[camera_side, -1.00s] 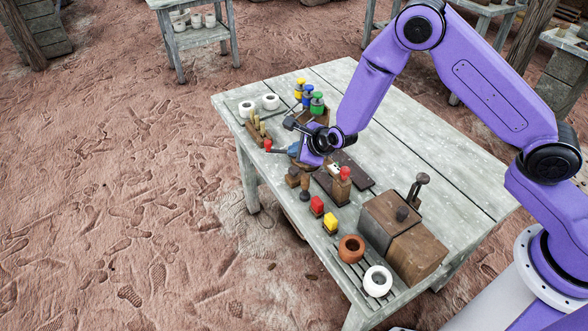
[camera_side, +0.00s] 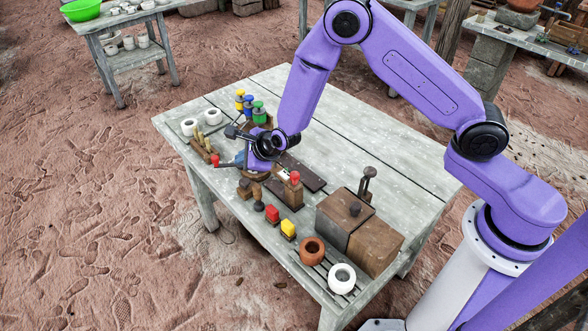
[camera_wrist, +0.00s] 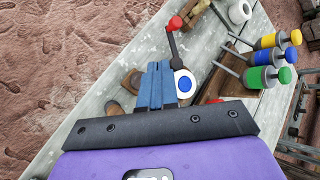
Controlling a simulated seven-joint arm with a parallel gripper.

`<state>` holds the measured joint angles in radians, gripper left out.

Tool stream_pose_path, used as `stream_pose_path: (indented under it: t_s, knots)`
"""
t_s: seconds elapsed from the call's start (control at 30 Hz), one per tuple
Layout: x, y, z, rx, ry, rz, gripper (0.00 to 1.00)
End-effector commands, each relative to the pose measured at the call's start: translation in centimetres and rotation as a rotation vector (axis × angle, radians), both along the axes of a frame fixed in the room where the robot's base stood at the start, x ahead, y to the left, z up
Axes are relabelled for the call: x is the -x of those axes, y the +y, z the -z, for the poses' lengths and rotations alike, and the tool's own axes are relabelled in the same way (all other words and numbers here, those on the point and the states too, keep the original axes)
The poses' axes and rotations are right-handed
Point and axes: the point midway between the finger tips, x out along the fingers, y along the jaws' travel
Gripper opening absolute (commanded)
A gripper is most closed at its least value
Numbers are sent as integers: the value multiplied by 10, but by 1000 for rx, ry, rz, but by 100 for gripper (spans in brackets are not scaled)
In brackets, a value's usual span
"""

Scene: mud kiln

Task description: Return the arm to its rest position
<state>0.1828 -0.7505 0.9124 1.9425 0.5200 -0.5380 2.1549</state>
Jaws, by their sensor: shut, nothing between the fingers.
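My arm reaches over the wooden worktable (camera_side: 360,160) with its elbow raised. My gripper (camera_side: 238,159) is low near the table's left side. In the wrist view its blue fingers (camera_wrist: 155,84) are together, with nothing seen between them. Just beside the fingers is a white disc with a blue centre (camera_wrist: 184,84). A dark crank arm with a red knob (camera_wrist: 175,23) extends from near it; the knob also shows in the side view (camera_side: 215,160). The fingers partly cover what lies beneath, and I cannot tell whether they touch the disc.
Yellow, blue and green-topped plungers (camera_wrist: 275,57) stand close by. White rings (camera_side: 212,115) lie at the far left corner. Red and yellow blocks (camera_side: 280,221), a terracotta ring (camera_side: 312,251) and a wooden box (camera_side: 358,230) occupy the near edge. The table's right-hand middle is bare.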

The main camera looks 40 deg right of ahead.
Motion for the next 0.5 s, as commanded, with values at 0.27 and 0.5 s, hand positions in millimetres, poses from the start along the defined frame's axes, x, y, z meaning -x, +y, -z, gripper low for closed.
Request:
stream_pose_path:
  t_s: [0.27,0.5]
  knots:
    - [51,29,-44,199,41,-423,0]
    - [154,35,-99,520,25,-1119,0]
